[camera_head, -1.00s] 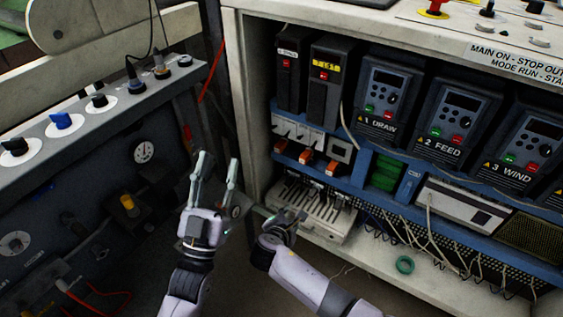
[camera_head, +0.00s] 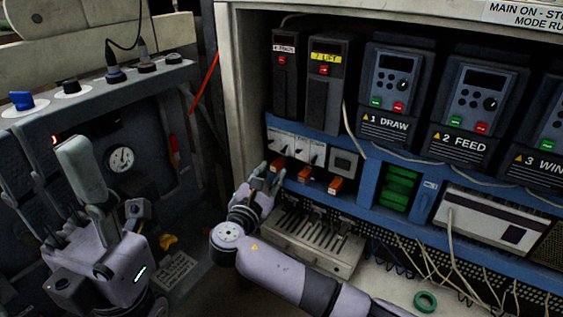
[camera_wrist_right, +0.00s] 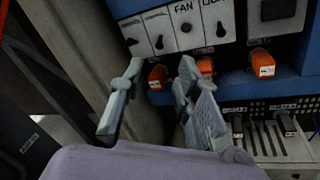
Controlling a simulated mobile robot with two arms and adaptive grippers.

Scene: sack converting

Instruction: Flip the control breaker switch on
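A row of white switch plates with small black levers (camera_head: 300,147) sits at the left of the open cabinet; it also shows in the wrist view (camera_wrist_right: 186,28). One plate reads "FAN" and the one to its right seems to read "LIGHT". The plates further left have no legible label, so I cannot tell which is the control breaker. My right gripper (camera_head: 267,175) is just in front of and below the leftmost plates. My left gripper (camera_head: 48,190) is at lower left, fingers apart and empty.
Orange blocks (camera_head: 305,174) sit right below the plates, close to my right fingers. A slotted grey unit (camera_head: 310,240) lies beneath them. The cabinet's left wall (camera_head: 238,100) stands beside my right gripper. Drives (camera_head: 388,95) and loose cables are to the right.

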